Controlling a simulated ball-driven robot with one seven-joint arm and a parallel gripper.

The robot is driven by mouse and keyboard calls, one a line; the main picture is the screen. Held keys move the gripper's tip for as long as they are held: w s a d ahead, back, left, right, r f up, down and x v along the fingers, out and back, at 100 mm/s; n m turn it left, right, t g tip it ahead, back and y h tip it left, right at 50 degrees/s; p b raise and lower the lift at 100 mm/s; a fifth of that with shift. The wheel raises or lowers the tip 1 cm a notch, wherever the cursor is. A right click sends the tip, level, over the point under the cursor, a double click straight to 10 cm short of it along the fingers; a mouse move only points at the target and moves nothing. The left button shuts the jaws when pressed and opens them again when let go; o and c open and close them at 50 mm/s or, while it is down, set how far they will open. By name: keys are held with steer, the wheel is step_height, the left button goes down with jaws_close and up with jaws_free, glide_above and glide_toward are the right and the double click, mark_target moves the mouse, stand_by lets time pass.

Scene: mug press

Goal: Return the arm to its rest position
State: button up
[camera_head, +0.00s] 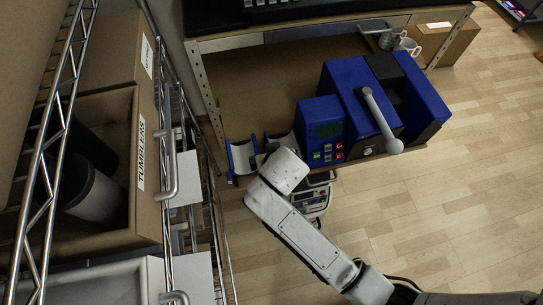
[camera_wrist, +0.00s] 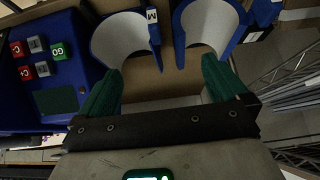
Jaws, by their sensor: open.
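My gripper (camera_wrist: 162,68) shows in the wrist view with its two green fingers wide apart and nothing between them. In the head view my white arm reaches from the bottom right to the front left of the bench, and its wrist hides the gripper. Beyond the fingertips in the wrist view are two blue curved holders with pale linings, a left one (camera_wrist: 122,38) and a right one (camera_wrist: 208,24). Both look empty. The blue mug press (camera_head: 362,100) stands on the bench to the right of the wrist, its grey lever (camera_head: 381,120) slanting toward the front.
The press's control box (camera_head: 324,130) stands close beside my wrist. Left is a wire rack (camera_head: 168,80) with a cardboard box labelled TUMBLERS (camera_head: 146,165) holding dark and grey tumblers. Mugs (camera_head: 405,44) stand at the back right. Open wooden floor (camera_head: 460,200) lies right.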

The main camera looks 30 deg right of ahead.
steer(key=shift+r, duration=0.35)
stand_by(0.3)
steer(key=s+d+n+g+y, duration=0.1)
steer(key=s+d, duration=0.3)
steer(key=s, duration=0.7)
steer(key=s+d+r+n+g+y, duration=0.1)
steer(key=s+d+g, duration=0.2)
steer(key=s, duration=0.9)
steer(key=shift+d+n+g+b, duration=0.3)
steer(key=shift+d+n+g, duration=0.1)
steer(key=shift+g, duration=0.3)
